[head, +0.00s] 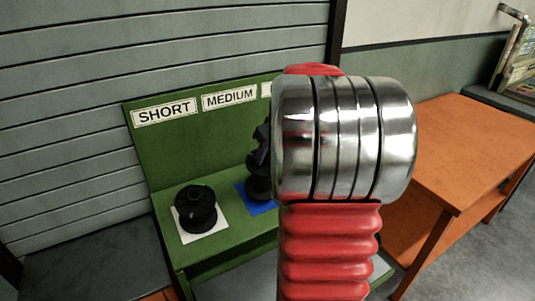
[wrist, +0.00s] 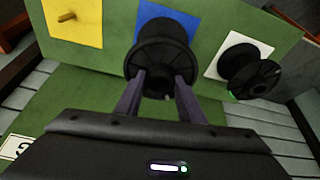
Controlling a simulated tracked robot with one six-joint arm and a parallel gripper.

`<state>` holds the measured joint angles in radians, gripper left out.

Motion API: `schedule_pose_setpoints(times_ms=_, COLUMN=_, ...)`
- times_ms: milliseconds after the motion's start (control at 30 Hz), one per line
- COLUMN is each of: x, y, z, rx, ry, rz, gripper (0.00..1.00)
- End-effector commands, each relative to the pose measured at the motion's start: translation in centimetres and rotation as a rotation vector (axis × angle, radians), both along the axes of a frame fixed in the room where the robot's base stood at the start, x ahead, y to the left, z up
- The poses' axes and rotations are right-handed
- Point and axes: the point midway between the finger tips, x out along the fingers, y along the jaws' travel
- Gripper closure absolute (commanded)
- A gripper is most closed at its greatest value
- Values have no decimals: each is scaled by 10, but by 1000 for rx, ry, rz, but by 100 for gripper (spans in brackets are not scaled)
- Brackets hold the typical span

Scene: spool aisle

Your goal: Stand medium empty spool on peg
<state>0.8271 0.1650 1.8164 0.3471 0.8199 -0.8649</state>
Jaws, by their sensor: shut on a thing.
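A black spool (wrist: 162,57) is between the two fingers of my gripper (wrist: 160,76) in the wrist view, and the fingers are shut on it. The spool is over the blue square (wrist: 184,21) on the green stand; any peg there is hidden by it. In the head view the spool (head: 259,185) looks upright at the blue square (head: 262,208), below the MEDIUM label (head: 230,97), partly hidden by my arm. My gripper (head: 262,150) shows there only as a dark sliver. I cannot tell whether the spool rests fully on the square.
Another black spool (head: 196,208) stands on a white square (head: 211,230) below the SHORT label (head: 165,110). A yellow square (wrist: 85,20) with a bare peg (wrist: 67,17) lies beyond the blue one. An orange table (head: 470,150) stands at the right.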

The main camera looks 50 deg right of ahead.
Motion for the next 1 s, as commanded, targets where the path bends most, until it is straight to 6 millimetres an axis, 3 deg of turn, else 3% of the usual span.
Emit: schedule_pose_setpoints(times_ms=1000, x=3, y=-1, z=-18, rx=0, ry=0, rz=0, gripper=100)
